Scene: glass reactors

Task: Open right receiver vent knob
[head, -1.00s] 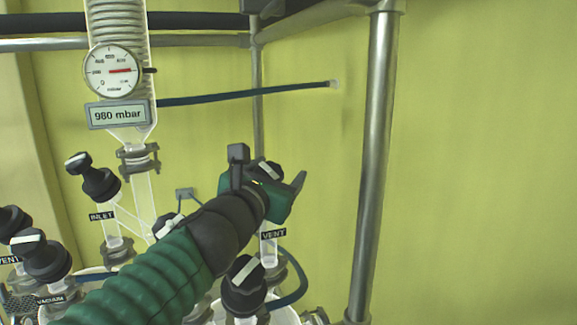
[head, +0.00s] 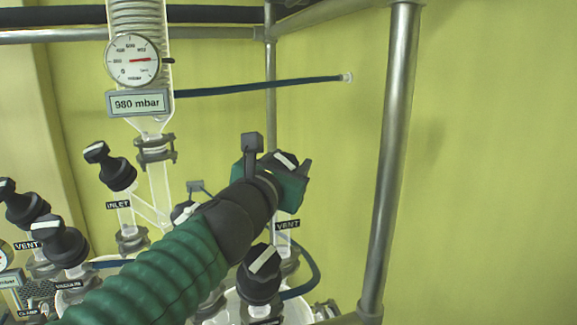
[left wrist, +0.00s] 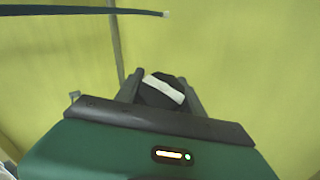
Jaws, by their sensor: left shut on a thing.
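The right receiver vent knob (head: 286,159) is black with a white bar on top. It sits above a glass neck with a VENT label (head: 288,225). My left gripper (head: 279,155) is shut on this knob, one finger on each side. The left wrist view shows the knob (left wrist: 162,92) between the two dark fingers, its white bar slanting down to the right. The gripper body hides the lower knob and the top of the neck. My right gripper is not in view.
Another black knob (head: 261,274) stands just below my left wrist. The INLET knob (head: 111,167) and other knobs stand to the left. A gauge (head: 133,60) and a 980 mbar display (head: 138,102) hang above. A steel post (head: 391,160) rises on the right.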

